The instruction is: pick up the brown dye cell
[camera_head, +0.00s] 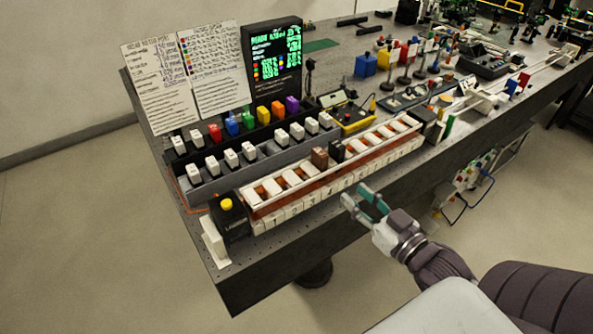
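The brown dye cell (320,158) stands upright in the long white numbered rack (272,221), near its middle. A dark green or black cell (337,151) stands just right of it. My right gripper (359,197) is in front of the rack, by the bench's front edge, to the right of and nearer than the brown cell. Its two fingers are apart, with nothing between them, and point back toward the rack. The lower part of the brown cell is hidden in its slot. My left gripper is out of view.
Behind the rack are rows of white-capped cells (231,157) and cells with coloured caps (248,120). A black bottle with a yellow cap (232,219) stands at the rack's left end. A lit screen (276,55) and other instruments stand farther back.

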